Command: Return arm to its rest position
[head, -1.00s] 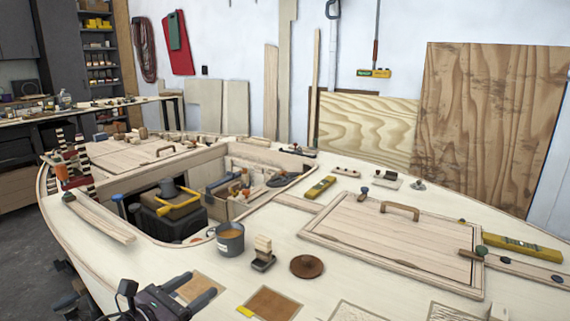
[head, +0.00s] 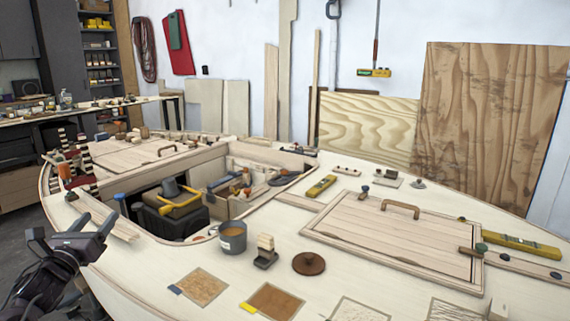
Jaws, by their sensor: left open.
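My left gripper (head: 92,236) shows at the lower left in the head view. It is open, with its two dark fingers apart and nothing seen between them. It is above the left edge of the plywood hull deck (head: 190,262), in front of a light wooden strip (head: 118,229) that it partly hides. My left arm comes in from the lower left corner. My right gripper is not in view.
A grey pot (head: 232,239) stands beside the deck opening, which holds a dark toolbox (head: 172,222). A small block on a dark base (head: 265,252), a brown disc (head: 308,264) and sample squares (head: 273,302) lie near the front. A hatch panel (head: 395,235) lies to the right.

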